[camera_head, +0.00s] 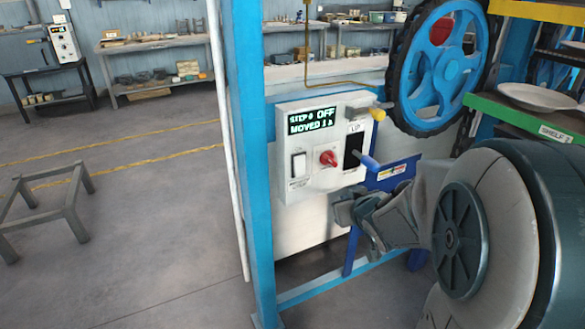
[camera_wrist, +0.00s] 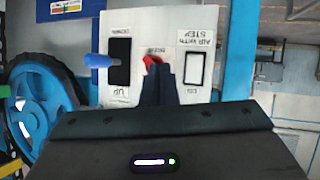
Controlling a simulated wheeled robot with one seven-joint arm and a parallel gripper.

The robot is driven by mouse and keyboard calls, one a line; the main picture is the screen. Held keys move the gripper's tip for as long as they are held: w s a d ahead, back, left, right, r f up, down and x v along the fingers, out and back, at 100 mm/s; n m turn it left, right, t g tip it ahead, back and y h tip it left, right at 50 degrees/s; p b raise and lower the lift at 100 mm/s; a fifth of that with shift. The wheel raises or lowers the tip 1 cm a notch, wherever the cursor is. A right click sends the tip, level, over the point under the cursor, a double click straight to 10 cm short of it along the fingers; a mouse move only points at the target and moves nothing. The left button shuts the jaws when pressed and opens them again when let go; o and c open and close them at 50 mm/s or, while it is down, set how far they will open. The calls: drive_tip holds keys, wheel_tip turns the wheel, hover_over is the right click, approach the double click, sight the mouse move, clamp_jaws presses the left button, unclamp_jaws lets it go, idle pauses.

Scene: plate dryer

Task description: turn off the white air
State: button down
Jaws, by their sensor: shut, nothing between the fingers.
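The control box (camera_head: 292,112) is fixed to the blue post. Its white rocker switch (camera_head: 298,165) is on the left of the panel; in the wrist view this switch (camera_wrist: 194,70) sits under an upside-down label reading "AIR WITH STEP". I cannot tell its on or off position. My gripper (camera_head: 340,207) is shut and empty, in front of the box's lower right. In the wrist view, the fingertips (camera_wrist: 158,68) overlap the red knob (camera_wrist: 152,60), beside the white switch; contact cannot be told.
A red knob (camera_head: 328,158) and a black switch with a blue lever (camera_head: 368,160) are right of the white switch. The display (camera_head: 312,121) shows "STEP", "OFF" and "MOVED". A blue wheel (camera_head: 443,62) and plate shelf (camera_head: 530,113) are at right. Floor at left has a low frame (camera_head: 45,200).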

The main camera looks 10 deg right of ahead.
drive_tip(key=t+y, duration=0.1)
drive_tip(key=w+a+f+n+y+b, duration=0.1)
drive_tip(key=y, duration=0.1)
drive_tip(key=w+a+t+y, duration=0.1)
drive_tip(key=y, duration=0.1)
drive_tip(key=shift+f+n+t+b, duration=0.25)
drive_tip(key=shift+n+t+b, duration=0.05)
drive_tip(key=shift+n+b, duration=0.1)
approach(300, 166)
drive_tip(key=w+f, duration=0.1)
drive_tip(key=w, duration=0.1)
drive_tip(key=w+f, duration=0.2)
drive_tip(key=w+a+f+b, duration=0.1)
drive_tip(key=w, duration=0.1)
drive_tip(key=shift+w+f, duration=0.1)
drive_tip(key=shift+f, duration=0.15)
